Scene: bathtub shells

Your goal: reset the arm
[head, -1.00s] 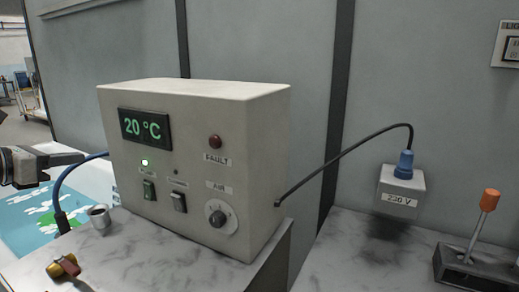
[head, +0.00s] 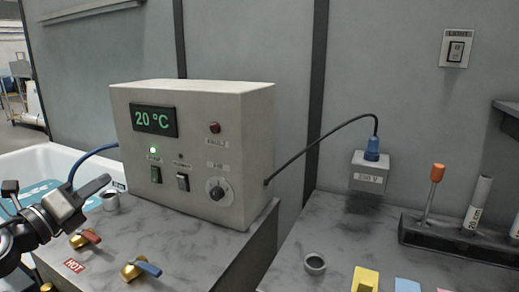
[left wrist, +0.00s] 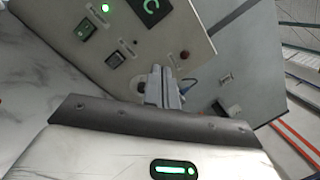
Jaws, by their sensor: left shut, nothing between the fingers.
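My left gripper (head: 93,188) is at the left of the head view, shut and empty. It is in front of the bathtub's near edge and left of the control box (head: 195,155). In the left wrist view the closed fingers (left wrist: 163,88) point towards the box's front panel, with nothing held between them. I cannot tell the exact gap to the box. My right gripper is not in view.
The box shows 20 °C and a lit green lamp. A blue plug sits in a 230 V socket box (head: 369,172). A dark rack (head: 455,240) is at right.

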